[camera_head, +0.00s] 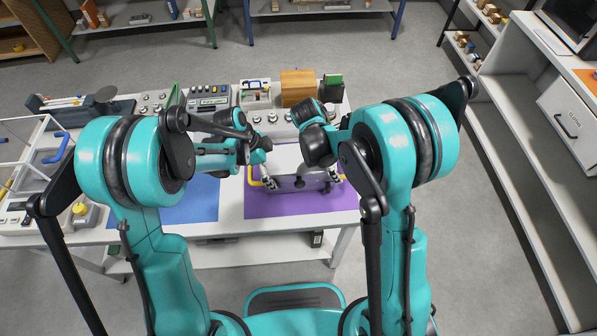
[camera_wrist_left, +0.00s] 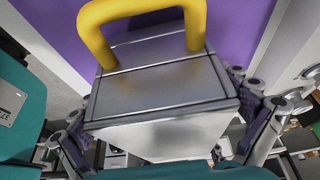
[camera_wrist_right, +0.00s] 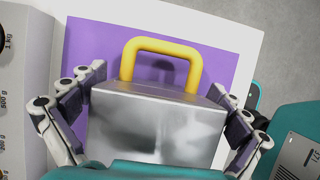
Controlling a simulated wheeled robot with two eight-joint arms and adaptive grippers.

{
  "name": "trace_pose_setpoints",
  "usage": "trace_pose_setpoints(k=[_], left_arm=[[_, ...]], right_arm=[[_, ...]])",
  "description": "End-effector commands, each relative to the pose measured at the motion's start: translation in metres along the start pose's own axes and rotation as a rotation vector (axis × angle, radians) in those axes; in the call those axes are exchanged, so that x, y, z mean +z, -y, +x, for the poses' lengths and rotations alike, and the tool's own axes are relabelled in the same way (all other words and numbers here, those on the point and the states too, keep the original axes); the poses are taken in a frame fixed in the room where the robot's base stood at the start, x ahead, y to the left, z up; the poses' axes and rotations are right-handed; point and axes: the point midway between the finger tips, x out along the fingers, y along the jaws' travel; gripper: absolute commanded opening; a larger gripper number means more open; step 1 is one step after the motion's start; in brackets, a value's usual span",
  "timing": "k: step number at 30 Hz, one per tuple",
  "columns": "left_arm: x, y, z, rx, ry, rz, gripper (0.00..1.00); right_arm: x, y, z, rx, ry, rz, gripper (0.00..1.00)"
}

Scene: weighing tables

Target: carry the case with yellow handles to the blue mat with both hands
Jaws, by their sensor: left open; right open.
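The silver case (camera_head: 300,185) with yellow handles stands on the purple mat (camera_head: 300,209), partly hidden by my arms. The blue mat (camera_head: 196,206) lies to its left, partly covered by my left arm. My left gripper (camera_wrist_left: 172,135) is open, with its fingers on both sides of the case (camera_wrist_left: 165,82); a yellow handle (camera_wrist_left: 125,14) shows beyond. My right gripper (camera_wrist_right: 158,115) is open, with its fingers on either side of the case (camera_wrist_right: 150,125); a yellow handle (camera_wrist_right: 160,48) rises beyond. Whether the fingers touch the case I cannot tell.
A wooden box (camera_head: 298,87), a grey device with buttons (camera_head: 209,96) and several weights stand along the back of the white table. A white frame with blue handles (camera_head: 57,148) is at the left. Shelves (camera_head: 500,130) stand to the right across open floor.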

Motion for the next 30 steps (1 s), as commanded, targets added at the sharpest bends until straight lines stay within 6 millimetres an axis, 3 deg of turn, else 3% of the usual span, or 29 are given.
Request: trace_pose_setpoints(k=[13,18,21,30], left_arm=[[-0.0001,-0.0002,0.0093,0.0,0.0,0.0,1.0],[0.0,-0.0003,0.0093,0.0,0.0,0.0,0.55],[0.0,-0.0004,0.0096,0.0,0.0,0.0,0.35],[-0.0008,-0.0007,0.0087,0.001,0.0,0.0,0.35]], right_arm=[[0.0002,0.0003,0.0061,0.0,0.0,0.001,1.0],[0.0002,0.0002,0.006,0.0,0.0,0.0,0.55],[0.0001,0.0003,0.006,0.0,0.0,0.0,0.33],[0.0007,0.0004,0.0043,0.0,0.0,-0.001,0.33]])
